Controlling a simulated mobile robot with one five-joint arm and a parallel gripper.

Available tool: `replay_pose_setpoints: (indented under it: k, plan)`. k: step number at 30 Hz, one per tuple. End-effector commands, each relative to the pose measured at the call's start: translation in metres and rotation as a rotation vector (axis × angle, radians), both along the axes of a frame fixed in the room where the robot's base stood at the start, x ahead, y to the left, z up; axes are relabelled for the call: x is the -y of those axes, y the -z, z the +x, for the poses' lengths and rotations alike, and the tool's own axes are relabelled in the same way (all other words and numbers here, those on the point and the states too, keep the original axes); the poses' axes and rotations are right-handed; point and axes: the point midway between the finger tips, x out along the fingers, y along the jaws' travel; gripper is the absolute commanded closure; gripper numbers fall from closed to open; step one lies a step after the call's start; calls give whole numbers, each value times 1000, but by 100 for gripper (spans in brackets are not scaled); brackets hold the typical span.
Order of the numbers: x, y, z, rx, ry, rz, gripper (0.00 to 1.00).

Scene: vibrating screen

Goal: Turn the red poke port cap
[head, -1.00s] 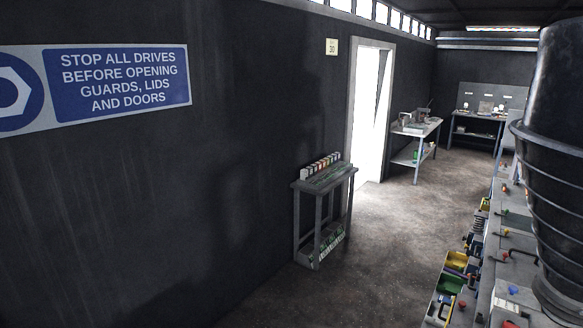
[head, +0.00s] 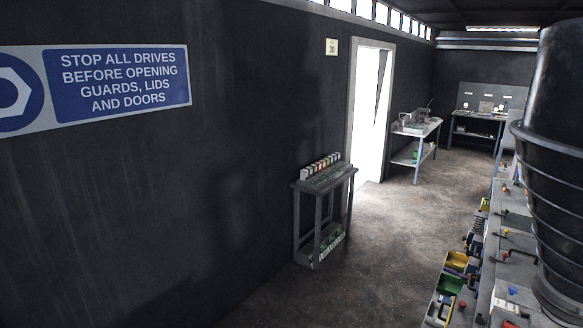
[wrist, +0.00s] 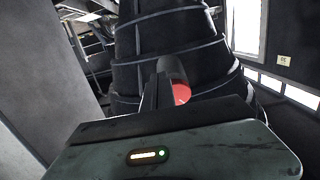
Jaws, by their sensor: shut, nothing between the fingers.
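In the wrist view, a red round face (wrist: 181,94), which looks like the red poke port cap, shows just right of my gripper's fingers. A dark cylinder (wrist: 172,69) stands just above it. My gripper (wrist: 158,86) is shut and empty, with its fingers pointing toward a large black ringed vessel (wrist: 165,46). The red face is partly hidden by the fingers and my gripper's body; I cannot tell whether they touch. In the head view the black vessel (head: 560,170) stands at the right edge. I cannot make out the cap or my gripper there.
A long bench (head: 495,270) with bins and small tools runs beside the vessel. The floor (head: 390,230) between them is clear. A bright doorway (head: 368,110) lies beyond.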

Motion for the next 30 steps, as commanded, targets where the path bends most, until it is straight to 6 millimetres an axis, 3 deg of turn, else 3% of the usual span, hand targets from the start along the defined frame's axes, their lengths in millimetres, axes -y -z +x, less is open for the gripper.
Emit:
replay_pose_setpoints:
  k: [10,22,30]
  plan:
    - [-3,2,-7,-1,1,-1,100]
    - [-32,-15,-46,-1,1,0,100]
    - [-33,-15,-48,-1,0,0,100]
